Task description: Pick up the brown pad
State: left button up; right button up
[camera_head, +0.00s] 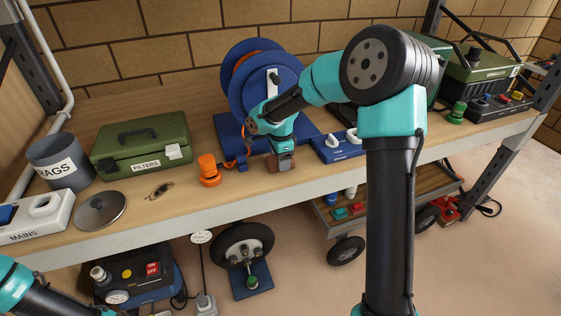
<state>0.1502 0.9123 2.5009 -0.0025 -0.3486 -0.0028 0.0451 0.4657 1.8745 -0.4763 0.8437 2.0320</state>
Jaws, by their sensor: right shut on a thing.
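The brown pad (283,164) is at the front part of the workbench, right of the orange plug and in front of the blue cable reel. My right gripper (284,152) points down over it and is shut on it. The gripper hides the pad's upper part. I cannot tell whether the pad touches the bench top or is just above it. Part of my left arm shows at the bottom left corner, but its gripper is out of the frame.
The blue reel (234,82) stands close behind the right gripper. An orange plug (208,171), a green filters box (142,146), a rags bin (59,164) and a round lid (101,210) are to the left. A blue switch panel (338,149) is to the right.

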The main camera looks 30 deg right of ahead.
jog(key=shift+r, duration=0.15)
jog(key=shift+s, duration=0.3)
jog(key=s+a, duration=0.3)
jog(key=s, duration=1.4)
jog(key=shift+a, duration=0.1)
jog(key=shift+o, duration=1.4)
jog(key=shift+c, duration=1.1)
jog(key=w+a+r+n, duration=0.6)
jog(key=w+n, duration=0.2)
jog(key=n, duration=0.2)
jog(key=w+a+r+n, duration=0.5)
jog(key=w+n, duration=0.3)
jog(key=n, duration=0.2)
jog(key=shift+w+a+r, duration=0.3)
jog(key=shift+a+r, duration=0.1)
jog(key=shift+r, duration=0.45)
